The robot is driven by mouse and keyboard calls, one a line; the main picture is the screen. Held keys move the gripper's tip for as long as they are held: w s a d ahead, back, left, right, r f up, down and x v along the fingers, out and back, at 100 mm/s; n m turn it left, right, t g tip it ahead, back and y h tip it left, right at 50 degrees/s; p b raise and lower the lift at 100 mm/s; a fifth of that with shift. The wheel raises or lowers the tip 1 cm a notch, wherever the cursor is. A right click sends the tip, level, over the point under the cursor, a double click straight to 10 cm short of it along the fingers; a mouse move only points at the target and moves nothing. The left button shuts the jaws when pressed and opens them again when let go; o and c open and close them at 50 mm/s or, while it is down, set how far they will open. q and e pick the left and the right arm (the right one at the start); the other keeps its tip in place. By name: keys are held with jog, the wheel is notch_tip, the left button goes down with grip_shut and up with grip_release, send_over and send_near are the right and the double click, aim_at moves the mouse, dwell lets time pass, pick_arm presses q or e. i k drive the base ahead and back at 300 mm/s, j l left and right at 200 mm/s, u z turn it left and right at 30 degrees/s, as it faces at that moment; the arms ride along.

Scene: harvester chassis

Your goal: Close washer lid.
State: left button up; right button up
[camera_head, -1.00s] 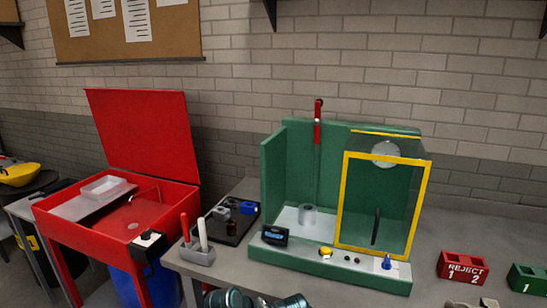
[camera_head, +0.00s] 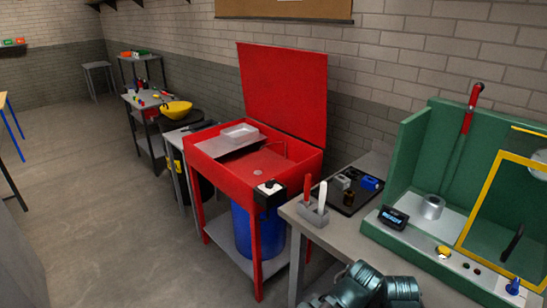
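The red washer (camera_head: 215,160) stands left of the workbench, on red legs. Its red lid (camera_head: 283,95) is open and stands up at the back, leaning slightly backward. Inside the basin are a grey shelf with a white tray (camera_head: 239,131) on it and a thin bent spout. A black box with a knob (camera_head: 269,190) is on the washer's front right corner. Parts of my own arm show at the bottom edge, right of centre. Neither gripper's fingers can be seen.
A blue bin (camera_head: 243,232) stands under the washer. The grey workbench (camera_head: 340,233) at right carries a green fixture (camera_head: 408,150) and a holder with red and white handles (camera_head: 312,212). A yellow bowl (camera_head: 176,110) and tables are farther left. The floor (camera_head: 100,200) at left is clear.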

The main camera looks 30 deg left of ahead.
aim_at(285, 89)
jog(key=i+j, duration=0.1)
jog(key=j, duration=0.25)
jog(key=i+j, duration=0.1)
jog(key=j, duration=0.25)
jog(key=i+j+z, duration=0.1)
jog(key=j, duration=0.25)
jog(key=i+j, duration=0.1)
jog(key=j, duration=0.25)
